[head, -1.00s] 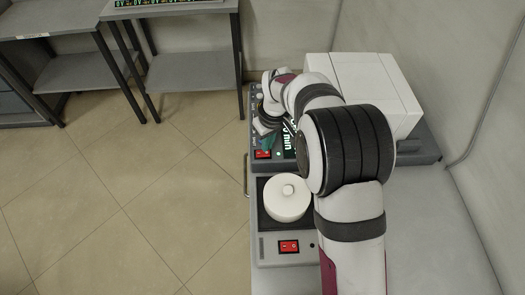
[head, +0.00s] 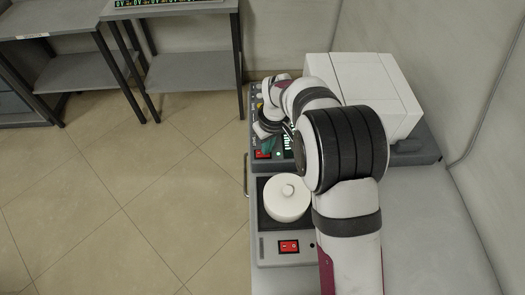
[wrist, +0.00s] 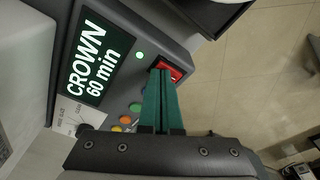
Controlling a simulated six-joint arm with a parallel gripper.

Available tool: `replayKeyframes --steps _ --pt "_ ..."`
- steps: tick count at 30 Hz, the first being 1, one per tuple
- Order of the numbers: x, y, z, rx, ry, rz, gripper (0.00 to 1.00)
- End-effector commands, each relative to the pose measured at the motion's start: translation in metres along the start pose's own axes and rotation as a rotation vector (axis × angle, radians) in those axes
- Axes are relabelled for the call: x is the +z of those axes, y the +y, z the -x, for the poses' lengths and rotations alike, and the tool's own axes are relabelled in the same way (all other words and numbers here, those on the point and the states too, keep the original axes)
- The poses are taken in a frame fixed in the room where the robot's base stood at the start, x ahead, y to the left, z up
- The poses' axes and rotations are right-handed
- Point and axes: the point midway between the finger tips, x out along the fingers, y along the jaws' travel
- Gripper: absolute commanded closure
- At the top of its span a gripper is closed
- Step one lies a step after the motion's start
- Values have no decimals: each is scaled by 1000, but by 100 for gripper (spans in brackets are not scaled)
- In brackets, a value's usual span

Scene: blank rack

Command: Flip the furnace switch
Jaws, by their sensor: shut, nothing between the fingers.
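The furnace is a white box (head: 375,85) on a grey base at the back right of the bench in the head view. Its front panel has a dark display (wrist: 98,62) reading "CROWN 60 min" and a lit green light. The red furnace switch (wrist: 172,69) is at the panel's corner in the wrist view; it also shows in the head view (head: 263,154). My gripper (wrist: 160,74) is shut and empty, its green fingers together. The fingertips overlap the switch's near edge and hide part of it. I cannot tell whether they touch it.
A second grey device with a white round lid (head: 287,197) and its own red switch (head: 289,246) stands in front of the furnace. Coloured buttons (wrist: 125,119) and a dial lie beside my fingers. The floor left of the bench is clear.

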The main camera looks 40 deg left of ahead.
Motion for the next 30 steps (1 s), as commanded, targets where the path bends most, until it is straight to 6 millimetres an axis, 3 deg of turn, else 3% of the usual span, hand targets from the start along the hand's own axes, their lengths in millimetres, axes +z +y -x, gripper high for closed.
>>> replayKeyframes --steps 5,23,30 --pt "0 0 0 0 0 0 100" --pt "-10 0 64 1 1 0 100" --pt "-10 0 68 0 -1 0 100"
